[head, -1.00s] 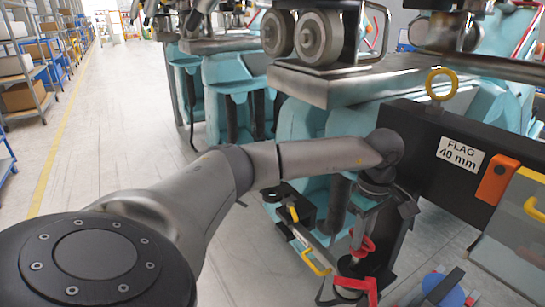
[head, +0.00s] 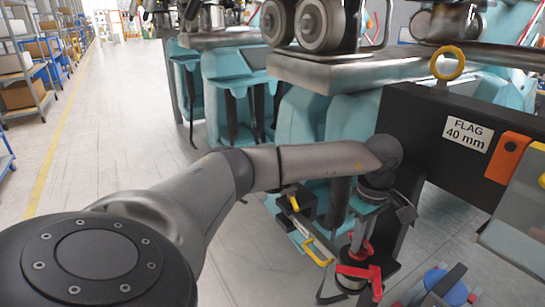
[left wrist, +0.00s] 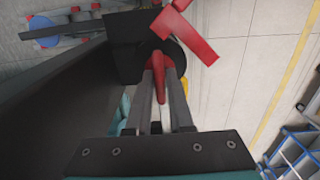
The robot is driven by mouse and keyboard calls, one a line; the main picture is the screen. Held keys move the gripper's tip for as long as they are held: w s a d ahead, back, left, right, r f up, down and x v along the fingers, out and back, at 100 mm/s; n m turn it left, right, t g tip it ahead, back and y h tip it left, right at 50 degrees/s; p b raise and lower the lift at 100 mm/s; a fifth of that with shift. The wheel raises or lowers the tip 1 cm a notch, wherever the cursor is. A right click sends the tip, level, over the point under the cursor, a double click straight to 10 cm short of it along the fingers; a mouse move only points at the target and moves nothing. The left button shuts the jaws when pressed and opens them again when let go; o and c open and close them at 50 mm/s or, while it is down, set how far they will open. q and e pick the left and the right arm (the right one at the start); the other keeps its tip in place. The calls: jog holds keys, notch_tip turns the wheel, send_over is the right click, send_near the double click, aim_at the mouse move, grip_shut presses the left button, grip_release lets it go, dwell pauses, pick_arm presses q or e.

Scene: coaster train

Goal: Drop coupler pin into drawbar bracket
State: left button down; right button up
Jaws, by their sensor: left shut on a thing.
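My left gripper (head: 362,240) hangs at the lower right of the head view, pointing down beside the dark beam. In the left wrist view its two grey fingers (left wrist: 161,95) are shut on a slim red piece (left wrist: 158,72), which looks like the coupler pin. A red angled part (left wrist: 188,32) and a dark round part (left wrist: 178,58) lie just beyond the fingertips. In the head view, a red part (head: 358,271) sits around a short metal-and-black cylinder (head: 350,282) below the gripper. I cannot tell which part is the drawbar bracket, or whether the pin touches it. My right gripper is out of view.
A dark beam (head: 420,140) labelled "FLAG 40 mm" with a yellow ring (head: 447,62) stands right of the gripper. Teal coaster cars (head: 235,100) with wheels stand behind. A blue round part (head: 437,282) lies lower right. Open floor (head: 110,130) is at left.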

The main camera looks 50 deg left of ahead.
pick_arm(q)
jog(key=c, duration=0.7)
grip_release()
notch_tip(320, 180, up, 15)
jog(key=shift+r+b, duration=0.1)
jog(key=shift+b, duration=0.55)
